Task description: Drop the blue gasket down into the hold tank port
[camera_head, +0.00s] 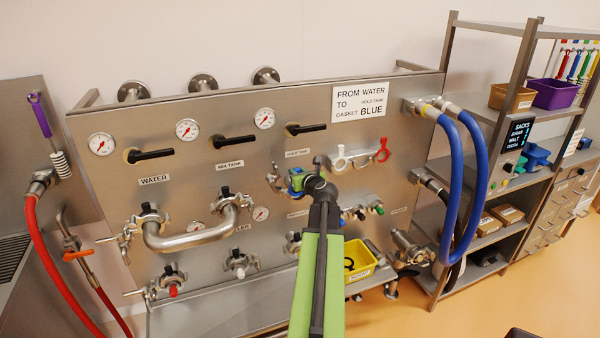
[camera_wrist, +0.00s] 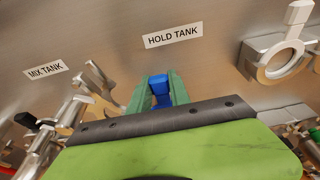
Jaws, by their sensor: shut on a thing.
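My gripper (camera_head: 300,181) is in front of the steel panel, just below the small hold tank label (camera_head: 298,153). It is shut on a blue piece, the blue gasket (camera_head: 297,183), of which only a bit shows. In the wrist view the blue gasket (camera_wrist: 159,88) sits between the green fingertips (camera_wrist: 160,94), below the HOLD TANK label (camera_wrist: 173,35). The hold tank port is mostly hidden behind my gripper; a clamp part (camera_head: 273,180) shows to its left. I cannot tell whether the gasket touches the port.
A bent steel pipe (camera_head: 190,238) joins two ports at left. A clamp holder with white and red rings (camera_head: 358,157) is to the right of my gripper. A yellow bin (camera_head: 361,259) stands below. Blue hoses (camera_head: 453,190) hang at the panel's right edge.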

